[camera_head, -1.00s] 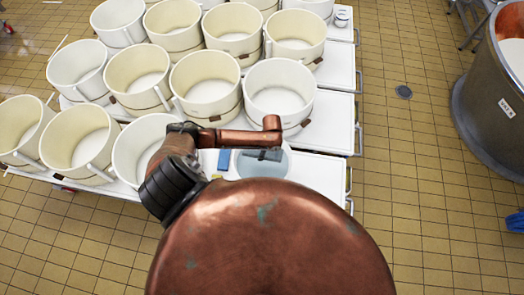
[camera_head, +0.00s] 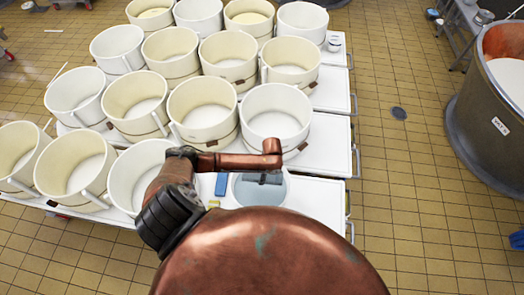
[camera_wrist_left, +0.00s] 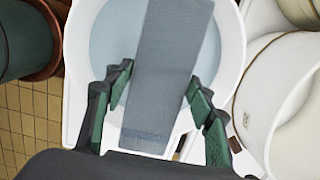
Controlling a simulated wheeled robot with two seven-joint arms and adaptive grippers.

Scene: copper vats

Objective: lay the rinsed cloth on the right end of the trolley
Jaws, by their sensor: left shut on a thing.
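My left gripper (camera_wrist_left: 158,88) has dark green fingers. It is shut on a grey-blue strip of cloth (camera_wrist_left: 165,60), which lies between the fingers in the left wrist view. The cloth is over a round white basin (camera_wrist_left: 237,45) with pale blue liquid. In the head view the basin's pale blue inside (camera_head: 250,195) shows beneath my left arm. The gripper there is mostly hidden under the copper-coloured wrist. The white trolley top (camera_head: 318,197) extends to the right of the basin and looks bare at that end. My right gripper is not in view.
Several cream and white tubs (camera_head: 275,112) crowd the white surfaces behind and left of the basin. A small blue object (camera_head: 221,184) lies left of the basin. A large vat (camera_head: 470,135) stands on the tiled floor at right. Open floor (camera_head: 405,200) lies between.

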